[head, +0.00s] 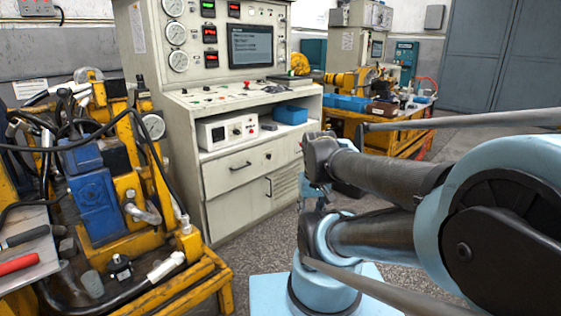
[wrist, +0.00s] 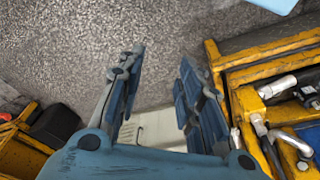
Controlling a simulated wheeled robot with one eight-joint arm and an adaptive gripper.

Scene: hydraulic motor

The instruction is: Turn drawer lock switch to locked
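The grey-cream control cabinet (head: 205,105) stands left of centre in the head view. Its drawer front (head: 225,175) has a dark bar handle (head: 240,166) and looks closed. A small dark spot on the drawer's right side (head: 267,157) may be the lock switch; it is too small to tell its setting. My gripper (wrist: 163,58) shows in the wrist view with its two blue fingers apart and nothing between them. A pale cream surface, perhaps the cabinet (wrist: 158,128), shows beyond the fingers' base.
A yellow hydraulic rig (head: 130,225) with a blue block, hoses and tools fills the left; its yellow frame also shows in the wrist view (wrist: 245,100). A blue bin (head: 290,114) and white instrument box (head: 226,130) sit on the cabinet's shelf. Speckled floor (head: 245,240) is open before the cabinet.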

